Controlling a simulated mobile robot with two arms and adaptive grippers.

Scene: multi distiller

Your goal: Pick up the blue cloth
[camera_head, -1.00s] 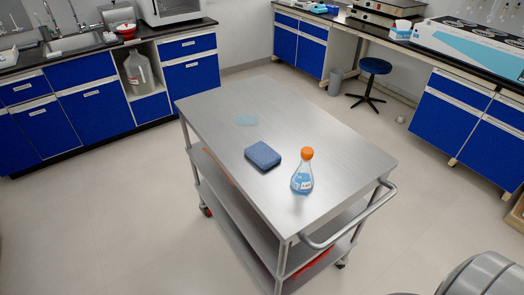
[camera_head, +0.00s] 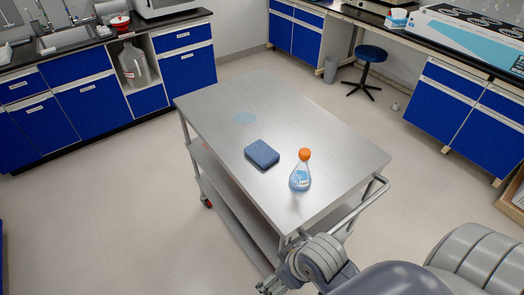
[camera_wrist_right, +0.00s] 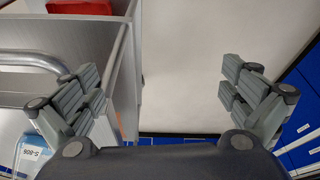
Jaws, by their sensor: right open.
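The blue cloth (camera_head: 262,154) is a folded pad lying on the top of the steel cart (camera_head: 215,108), near its middle. My right gripper (camera_head: 272,288) is low at the bottom of the head view, beside the cart's handle end and well apart from the cloth. In the right wrist view my right gripper (camera_wrist_right: 168,85) is open, with nothing between its fingers. The cloth does not show in the right wrist view. My left gripper is not in view.
A flask with an orange cap (camera_head: 300,172) stands just right of the cloth on the cart. The cart's handle (camera_head: 350,212) sticks out near my right arm. Blue cabinets line the walls.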

